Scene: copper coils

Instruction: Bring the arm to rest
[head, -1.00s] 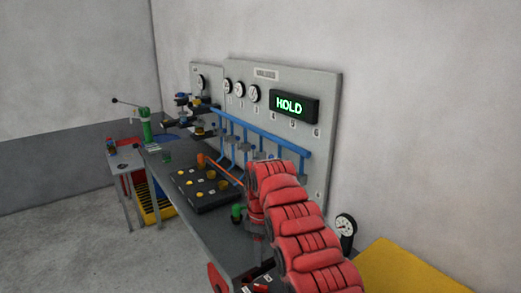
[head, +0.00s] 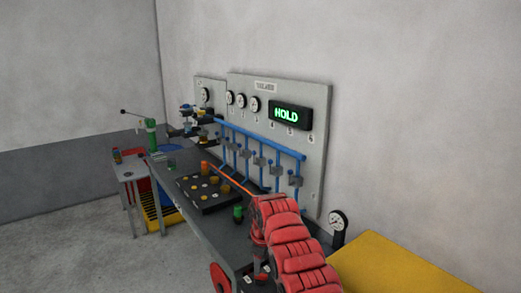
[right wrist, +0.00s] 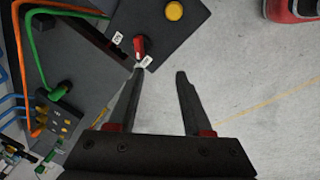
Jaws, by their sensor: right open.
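My right arm (head: 292,248) is red and segmented, and rises from the lower right of the head view in front of the bench. Its fingers cannot be made out clearly there. In the right wrist view my right gripper (right wrist: 159,72) is open, with two dark fingers apart and nothing between them. Its left fingertip is near, in the picture, a red switch (right wrist: 140,46) on a dark box (right wrist: 165,28) with white labels; I cannot tell whether they touch. My left gripper is not in view.
The dark bench (head: 190,215) carries a black tray (head: 215,203) of coloured pieces and blue pipework (head: 262,138). Behind stands a grey panel (head: 240,85) with gauges and a display (head: 291,115) reading HOLD. A yellow surface (head: 385,265) is at right. Open floor (head: 75,250) lies left.

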